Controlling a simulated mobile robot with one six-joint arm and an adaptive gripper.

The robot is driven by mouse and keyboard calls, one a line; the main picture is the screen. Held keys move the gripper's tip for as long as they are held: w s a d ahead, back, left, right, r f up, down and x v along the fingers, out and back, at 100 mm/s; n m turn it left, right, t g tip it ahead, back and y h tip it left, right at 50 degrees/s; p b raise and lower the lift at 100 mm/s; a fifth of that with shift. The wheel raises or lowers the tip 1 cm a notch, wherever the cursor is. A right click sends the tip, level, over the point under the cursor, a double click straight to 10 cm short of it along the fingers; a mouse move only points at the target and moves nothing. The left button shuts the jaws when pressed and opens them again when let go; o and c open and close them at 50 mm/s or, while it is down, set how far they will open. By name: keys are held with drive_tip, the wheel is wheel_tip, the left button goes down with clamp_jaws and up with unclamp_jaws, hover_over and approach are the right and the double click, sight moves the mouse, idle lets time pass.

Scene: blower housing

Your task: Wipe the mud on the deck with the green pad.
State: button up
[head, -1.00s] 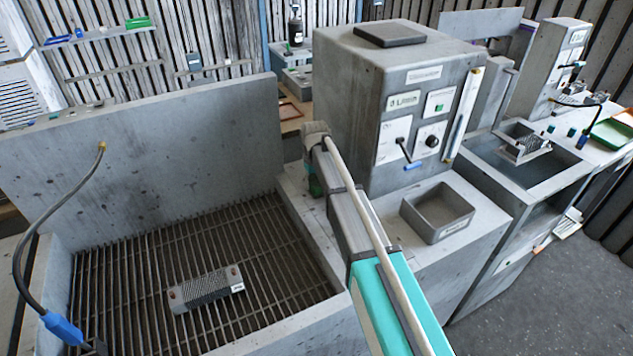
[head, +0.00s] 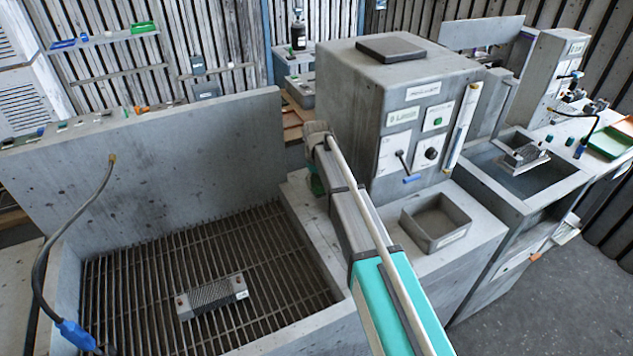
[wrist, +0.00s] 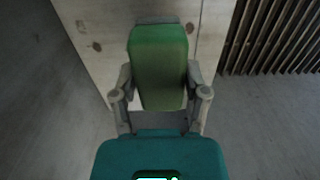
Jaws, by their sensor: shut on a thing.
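My gripper (wrist: 160,100) is shut on the green pad (wrist: 158,62), which sticks out ahead of the fingers in the wrist view. Behind the pad is a pale concrete strip (wrist: 105,30) with a few small dark spots; I cannot tell whether these are mud, or whether the pad touches the strip. In the head view, my arm reaches to the ledge between the grated basin and the big grey cabinet. Only a sliver of green (head: 316,184) shows at its end there; the arm hides the rest. I cannot make out a clear mud patch on the deck.
The grey cabinet (head: 370,90) and an open grey tray (head: 436,222) stand to the right.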

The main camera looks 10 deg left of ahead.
drive_tip(key=shift+r+p, duration=0.4)
drive_tip(key=shift+r, duration=0.3)
drive_tip(key=shift+r+p, duration=1.5)
